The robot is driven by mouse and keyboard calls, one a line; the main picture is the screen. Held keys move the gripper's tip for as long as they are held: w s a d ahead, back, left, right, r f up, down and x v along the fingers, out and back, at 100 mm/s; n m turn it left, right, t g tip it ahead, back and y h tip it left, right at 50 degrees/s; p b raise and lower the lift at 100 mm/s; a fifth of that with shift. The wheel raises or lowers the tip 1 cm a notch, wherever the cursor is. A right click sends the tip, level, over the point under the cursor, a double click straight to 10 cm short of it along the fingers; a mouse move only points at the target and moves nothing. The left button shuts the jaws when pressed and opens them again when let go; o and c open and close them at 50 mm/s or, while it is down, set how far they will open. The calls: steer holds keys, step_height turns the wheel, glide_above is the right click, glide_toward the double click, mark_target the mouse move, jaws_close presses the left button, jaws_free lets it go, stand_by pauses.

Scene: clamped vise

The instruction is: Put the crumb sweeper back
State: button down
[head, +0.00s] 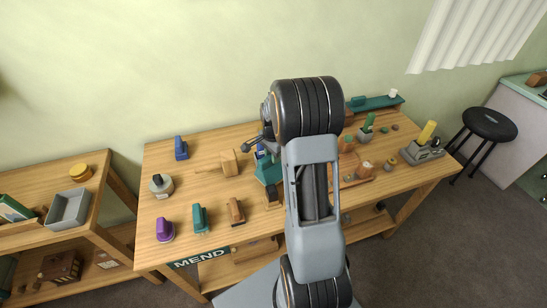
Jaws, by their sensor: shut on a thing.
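My gripper (257,142) shows only in part at the left of my dark wrist, above the middle of the workbench. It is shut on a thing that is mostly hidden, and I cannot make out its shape. A bit of blue (260,151) shows just below it; I cannot tell whether this is the held thing. A teal vise (268,170) stands on the bench right below, partly covered by my arm. I cannot tell for sure which thing is the crumb sweeper.
The wooden workbench (190,188) carries a blue tool (181,148), a grey round pot (161,186), a wooden block (229,162), a purple thing (165,229), a teal tool (200,219) and a brown block (236,211). Small items crowd its right side. A stool (489,124) stands right.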

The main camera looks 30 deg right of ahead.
steer(key=shift+f, duration=0.8)
steer(key=c, duration=0.9)
jaws_free()
